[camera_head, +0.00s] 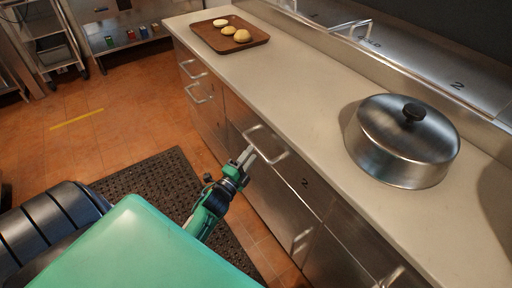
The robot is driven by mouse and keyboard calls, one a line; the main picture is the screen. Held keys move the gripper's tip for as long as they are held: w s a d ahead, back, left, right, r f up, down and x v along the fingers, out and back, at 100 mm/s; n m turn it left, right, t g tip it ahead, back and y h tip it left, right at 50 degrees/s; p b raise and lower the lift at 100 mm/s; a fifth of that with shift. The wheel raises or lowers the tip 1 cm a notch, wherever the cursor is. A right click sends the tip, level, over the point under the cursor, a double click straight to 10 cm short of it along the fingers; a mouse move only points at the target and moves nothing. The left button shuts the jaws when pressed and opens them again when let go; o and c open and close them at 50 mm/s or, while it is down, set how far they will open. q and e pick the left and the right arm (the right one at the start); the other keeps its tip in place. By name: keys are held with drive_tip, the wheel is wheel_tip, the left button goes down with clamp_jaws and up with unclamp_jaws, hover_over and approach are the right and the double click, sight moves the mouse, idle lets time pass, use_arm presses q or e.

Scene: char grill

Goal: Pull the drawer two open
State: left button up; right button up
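The two fingers look close together. Whether they touch or grip the bar is too small to tell. My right gripper is not in view.
The counter (285,85) above the drawers holds a brown tray (214,40) with several buns and a steel dome lid (400,150). Other drawer handles (199,95) lie left and below. A dark floor mat (150,190) covers the floor beside the cabinet.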

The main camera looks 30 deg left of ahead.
sight(256, 146)
use_arm(q)
drive_tip(key=shift+w+r, duration=0.2)
drive_tip(key=shift+w, duration=0.85)
drive_tip(key=shift+w+r, duration=0.15)
drive_tip(key=shift+w, duration=0.9)
clamp_jaws()
